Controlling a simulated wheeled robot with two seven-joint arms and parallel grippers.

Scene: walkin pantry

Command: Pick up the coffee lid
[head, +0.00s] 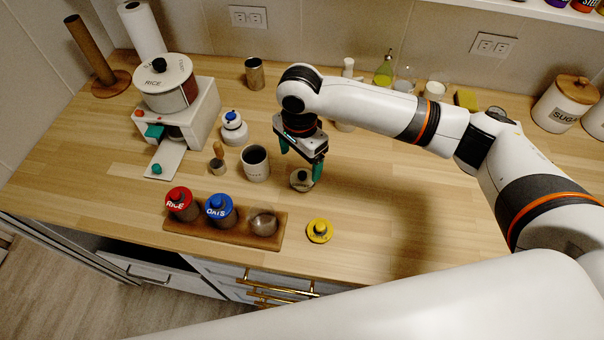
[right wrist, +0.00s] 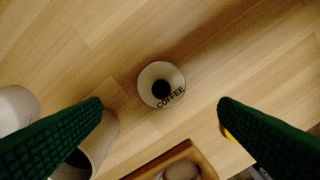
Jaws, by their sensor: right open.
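The coffee lid (head: 302,182) is a small pale disc with a dark knob, lying on the wooden counter. In the right wrist view the lid (right wrist: 150,76) reads COFFEE and lies between the two fingers, seen from above. My right gripper (head: 300,160) is open and empty, its green fingers pointing down just above the lid. In the right wrist view the fingers (right wrist: 160,103) are spread wider than the lid and do not touch it. My left gripper is not in view.
A grey canister (head: 256,168) stands left of the lid. A wooden tray (head: 190,234) holds a red-lidded rice jar (head: 181,205), a blue-lidded oats jar (head: 221,211) and an open glass jar (head: 263,222). A yellow lid (head: 320,231) lies in front. The counter to the right is clear.

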